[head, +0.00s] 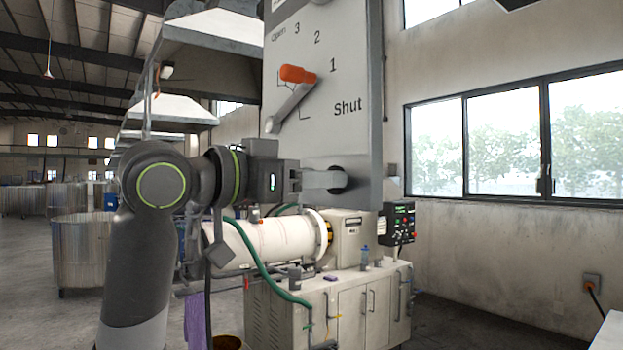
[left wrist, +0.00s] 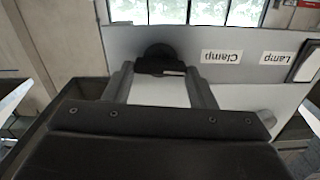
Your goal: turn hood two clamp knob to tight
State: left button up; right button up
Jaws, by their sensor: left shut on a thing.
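The clamp knob (left wrist: 158,55) is a dark round knob on the grey hood panel, with a pale mark on it in the left wrist view. A label reading "Clamp" (left wrist: 221,57) sits beside it, upside down in that view. My left gripper (head: 338,181) reaches the lower part of the panel in the head view and is shut on the knob, one finger on each side. In the head view the knob (head: 342,176) is partly hidden by the fingers. I cannot read which setting the knob is at. My right gripper is not in view.
Above is a damper dial with an orange-tipped lever (head: 297,74) and marks from Open to Shut. Below stand a white mill cylinder (head: 265,243), a green hose (head: 262,262) and a cabinet (head: 350,310). A "Lamp" label (left wrist: 283,58) is near the clamp label. Metal vats (head: 83,255) stand left.

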pick_arm(q)
jog(key=shift+s+d+f+m+b, duration=0.1)
jog(key=shift+m+b, duration=0.4)
jog(key=shift+m, duration=2.3)
jog(key=shift+f+m+b, duration=0.1)
jog(key=shift+m+b, duration=0.45)
jog(key=shift+m, duration=2.25)
jog(key=shift+s+d+f+m+b, duration=0.1)
jog(key=shift+m+b, duration=0.4)
jog(key=shift+m, duration=2.3)
jog(key=o, duration=1)
jog(key=shift+a, duration=0.1)
jog(key=b+v, duration=0.4)
jog(key=v, duration=1.3)
jog(key=shift+s+a+b, duration=0.1)
jog(key=shift+a+b, duration=0.05)
jog(key=shift+b, duration=0.2)
